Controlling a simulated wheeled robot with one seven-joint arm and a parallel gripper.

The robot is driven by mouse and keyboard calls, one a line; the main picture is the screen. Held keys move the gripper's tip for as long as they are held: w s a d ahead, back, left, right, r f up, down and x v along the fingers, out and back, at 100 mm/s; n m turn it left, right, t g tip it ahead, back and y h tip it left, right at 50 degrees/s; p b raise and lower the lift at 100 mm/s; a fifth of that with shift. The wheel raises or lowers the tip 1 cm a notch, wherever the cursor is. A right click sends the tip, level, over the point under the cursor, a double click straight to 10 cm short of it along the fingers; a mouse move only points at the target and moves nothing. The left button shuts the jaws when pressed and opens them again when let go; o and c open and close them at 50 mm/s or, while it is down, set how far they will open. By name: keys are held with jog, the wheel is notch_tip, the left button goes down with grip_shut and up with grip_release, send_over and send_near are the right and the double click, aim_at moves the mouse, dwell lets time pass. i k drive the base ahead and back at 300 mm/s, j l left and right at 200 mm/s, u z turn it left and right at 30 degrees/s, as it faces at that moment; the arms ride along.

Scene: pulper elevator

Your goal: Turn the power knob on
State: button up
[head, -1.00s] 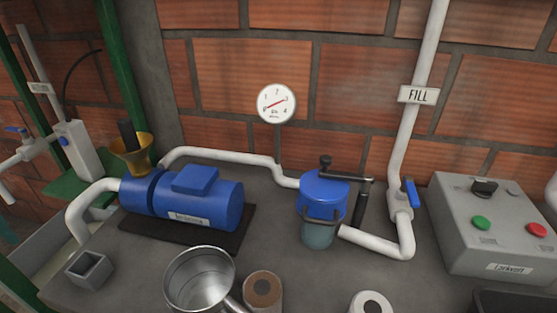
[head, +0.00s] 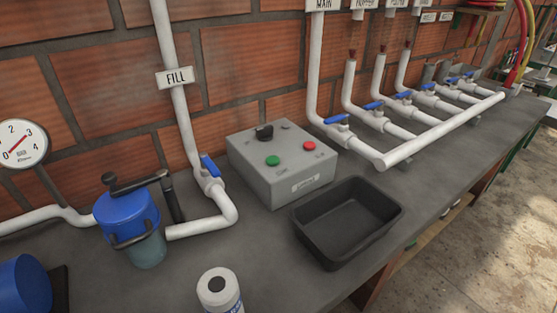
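The power knob (head: 264,132) is a small black rotary knob on the top face of a grey control box (head: 290,193). The box stands on the bench against the brick wall, near the middle of the head view. A green button (head: 273,160) and a red button (head: 309,146) sit in front of the knob on the same face. The labels on the box are too small to read surely. My gripper is not in view.
A black tray (head: 316,247) lies right in front of the box. The fill pipe with its blue-handled valve (head: 210,166) stands to the left, beside a blue-topped canister (head: 127,213). A manifold of white pipes (head: 440,133) runs along the right.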

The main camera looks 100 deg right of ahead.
aim_at(263, 134)
jog(key=k+l+z, duration=0.35)
jog(key=k+l, duration=0.2)
jog(key=k, duration=0.3)
jog(key=k+l+z, duration=0.3)
jog(key=k+l, duration=0.5)
